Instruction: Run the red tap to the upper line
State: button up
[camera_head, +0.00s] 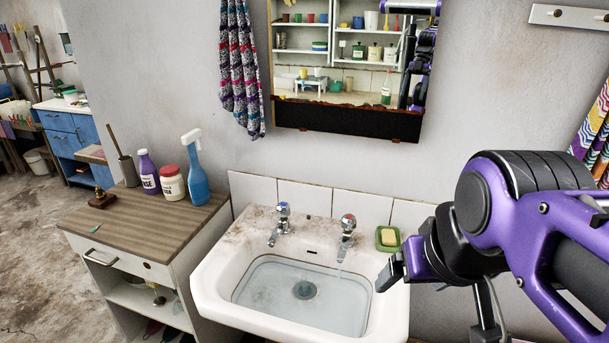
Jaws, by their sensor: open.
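The red tap (347,236), chrome with a red cap, stands at the back right of the white basin (212,277). A thin pale stream seems to fall from its spout. Clear water (262,291) lies in the basin over a dark round drain, its edge outlined by a thin dark line on the walls. I cannot tell an upper line from a lower one. My gripper (384,279) is open and empty. It appears in front of the basin's right rim, to the right of and lower in the picture than the red tap, apart from it.
A blue-capped tap (280,224) stands left of the red one. A green soap dish (388,239) sits at the back right corner, close to my gripper. A cabinet (150,225) with a spray bottle (195,172) and jars stands left. A mirror (345,60) hangs above.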

aim_at(348, 222)
jog(key=i+j, duration=0.1)
jog(key=j, duration=1.05)
jog(key=j+z, duration=0.25)
jog(key=j, duration=0.25)
jog(key=l+u, duration=0.2)
jog(key=l, duration=0.35)
